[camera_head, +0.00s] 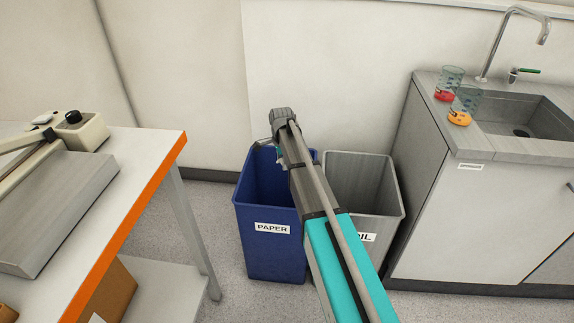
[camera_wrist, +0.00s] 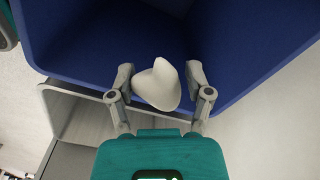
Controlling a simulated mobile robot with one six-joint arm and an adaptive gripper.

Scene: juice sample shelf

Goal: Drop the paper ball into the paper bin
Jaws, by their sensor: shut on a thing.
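The paper ball (camera_wrist: 158,87) is a white crumpled lump in the wrist view. My gripper (camera_wrist: 158,80) is shut on it, one finger on each side. In the wrist view the ball shows against the blue inside of the paper bin (camera_wrist: 90,35). In the head view the paper bin (camera_head: 270,255) is a blue open-topped bin with a "PAPER" label, standing on the floor. My arm reaches out over the bins there, and its end is at the paper bin's top. The ball is hidden in the head view.
A grey bin (camera_head: 370,172), its label partly covered by my arm, stands right of the paper bin. A sink counter (camera_head: 455,135) with two cups (camera_head: 464,105) is at the right. A white table with an orange edge (camera_head: 135,215) is at the left. The wall is behind.

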